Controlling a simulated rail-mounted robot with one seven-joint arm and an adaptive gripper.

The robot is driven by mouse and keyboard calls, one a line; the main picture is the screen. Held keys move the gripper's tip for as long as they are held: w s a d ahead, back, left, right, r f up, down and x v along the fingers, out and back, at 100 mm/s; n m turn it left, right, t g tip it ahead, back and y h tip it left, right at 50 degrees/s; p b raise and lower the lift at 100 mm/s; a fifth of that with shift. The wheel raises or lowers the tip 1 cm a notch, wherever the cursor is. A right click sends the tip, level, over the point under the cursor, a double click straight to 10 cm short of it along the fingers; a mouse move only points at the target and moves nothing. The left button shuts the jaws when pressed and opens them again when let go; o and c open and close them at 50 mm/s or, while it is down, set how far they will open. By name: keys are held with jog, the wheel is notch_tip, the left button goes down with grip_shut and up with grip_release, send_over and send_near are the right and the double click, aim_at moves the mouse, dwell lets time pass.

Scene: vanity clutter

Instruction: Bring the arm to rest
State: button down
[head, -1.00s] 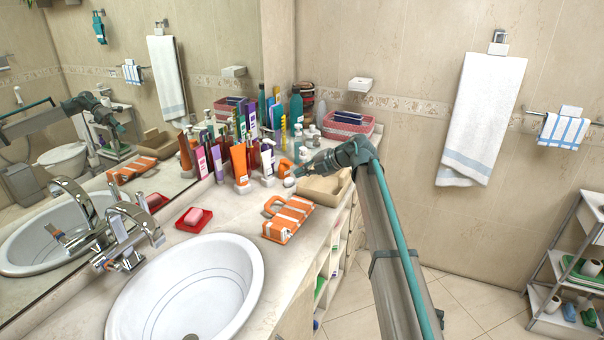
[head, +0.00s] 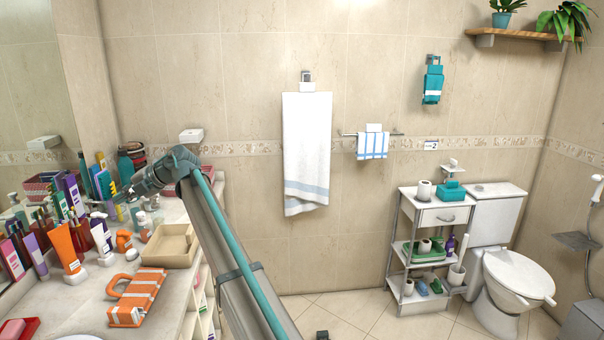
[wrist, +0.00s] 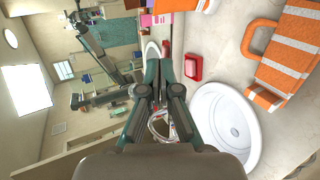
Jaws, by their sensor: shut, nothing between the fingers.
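My arm reaches from the bottom of the head view up over the vanity counter. My gripper (head: 112,203) is at its far end, above the counter among the bottles and tubes, small and partly lost against them. In the wrist view my gripper (wrist: 163,88) points away from the camera, its fingers together with nothing between them.
Orange, purple and white tubes crowd the counter's left in the head view. A beige tray (head: 170,250) and the orange-striped bag (head: 137,298) lie by the front edge. A shelf cart (head: 432,245) and toilet (head: 515,285) stand at right.

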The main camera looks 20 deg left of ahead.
jog(key=w+d+r+m+t+y, duration=0.1)
jog(key=w+r+m+t+y, duration=0.4)
jog(key=w+m+y, duration=0.15)
jog(key=w+d+f+m+t+h, duration=0.4)
jog(key=w+d+f+m+t, duration=0.85)
jog(key=w+d+f, duration=0.4)
jog(key=w+d+f+m+g+h, duration=0.25)
jog(key=d+f+m+h, duration=0.85)
jog(key=d+f, duration=2.1)
jog(key=s+d+f+m+g+h, duration=0.2)
jog(key=s+d+f+g+h, duration=0.15)
jog(key=s+d+f, duration=0.85)
jog(key=s+d+f+m+g+h, duration=0.2)
jog(key=s+d+f+g, duration=0.3)
jog(key=s+d+f, duration=0.7)
jog(key=s+d+f+m+g, duration=0.2)
jog(key=s+d, duration=0.4)
jog(key=s, duration=0.4)
jog(key=s+d+f+m+g+y, duration=0.1)
jog(key=s+d+f+m+g, duration=0.1)
jog(key=s+d+g, duration=0.2)
jog(key=s+d+f+m+g+y, duration=0.1)
jog(key=s+d+f+m+g, duration=0.1)
jog(key=s+d, duration=0.8)
jog(key=s+m+g, duration=0.1)
jog(key=s, duration=0.5)
jog(key=shift+s, duration=0.2)
